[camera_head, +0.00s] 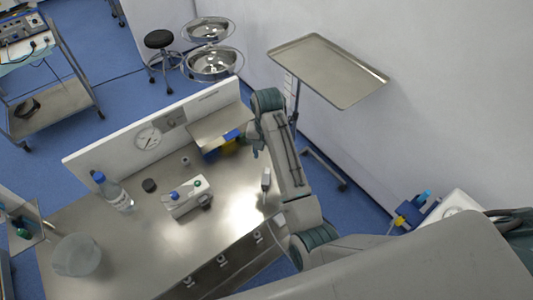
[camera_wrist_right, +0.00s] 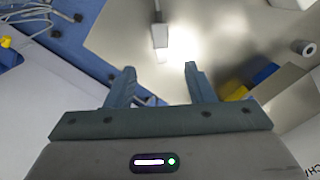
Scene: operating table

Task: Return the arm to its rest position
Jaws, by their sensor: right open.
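My right arm is bent over the right side of the steel table (camera_head: 110,245). Its gripper (camera_head: 256,150) hangs near the table's back right corner, partly hidden by the arm. In the right wrist view the gripper (camera_wrist_right: 160,70) is open, with nothing between its two fingers. A small pale block-like object with a thin stem (camera_wrist_right: 159,36) lies beyond the fingertips, apart from them. It also shows in the head view (camera_head: 265,181) on the table. My left gripper is not in view.
Blue and yellow bins (camera_head: 230,146) sit by the back shelf close to the gripper. A white box (camera_head: 187,198), a bottle (camera_head: 117,196) and a clear bowl (camera_head: 77,256) stand further left. A tray stand (camera_head: 335,70) is behind the arm.

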